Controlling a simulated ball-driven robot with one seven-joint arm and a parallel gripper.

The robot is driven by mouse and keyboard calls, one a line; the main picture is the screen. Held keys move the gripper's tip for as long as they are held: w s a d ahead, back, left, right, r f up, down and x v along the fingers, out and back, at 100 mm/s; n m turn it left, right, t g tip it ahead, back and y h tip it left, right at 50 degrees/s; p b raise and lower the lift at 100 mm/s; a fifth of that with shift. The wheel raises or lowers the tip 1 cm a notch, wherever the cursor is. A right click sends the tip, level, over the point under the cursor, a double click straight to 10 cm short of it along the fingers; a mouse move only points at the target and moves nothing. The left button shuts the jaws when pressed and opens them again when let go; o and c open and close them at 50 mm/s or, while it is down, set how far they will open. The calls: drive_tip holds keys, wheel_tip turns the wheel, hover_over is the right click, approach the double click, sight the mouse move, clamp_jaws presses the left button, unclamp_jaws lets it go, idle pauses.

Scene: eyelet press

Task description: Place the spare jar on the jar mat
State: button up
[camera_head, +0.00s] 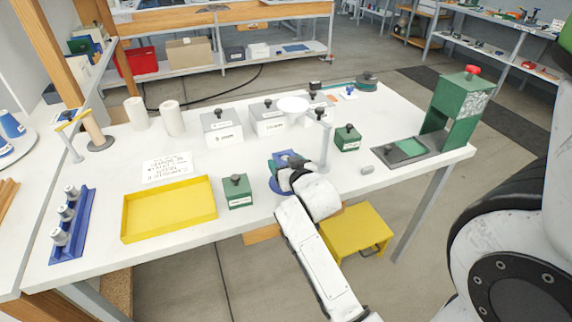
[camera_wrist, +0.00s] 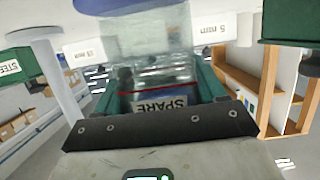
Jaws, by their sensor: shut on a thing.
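My gripper (camera_head: 288,171) is over the front middle of the white table. In the wrist view my gripper (camera_wrist: 161,84) has its green fingers shut around a clear jar (camera_wrist: 150,45) labelled SPARE. A blue part, which looks like its lid (camera_wrist: 110,6), shows at the top edge of that view. In the head view my gripper mostly hides the jar; a blue patch (camera_head: 285,157) shows just behind the fingers. A round blue piece (camera_head: 276,186), possibly the jar mat, lies partly hidden under the gripper. I cannot tell whether the jar touches it.
A green box (camera_head: 237,192) and a yellow tray (camera_head: 168,209) stand left of the gripper. A white post (camera_head: 325,145) rises close on the right. Another green box (camera_head: 347,138), white boxes (camera_head: 222,126) and a green press (camera_head: 459,105) stand farther off.

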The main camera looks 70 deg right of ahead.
drive_tip(key=shift+f, duration=0.25)
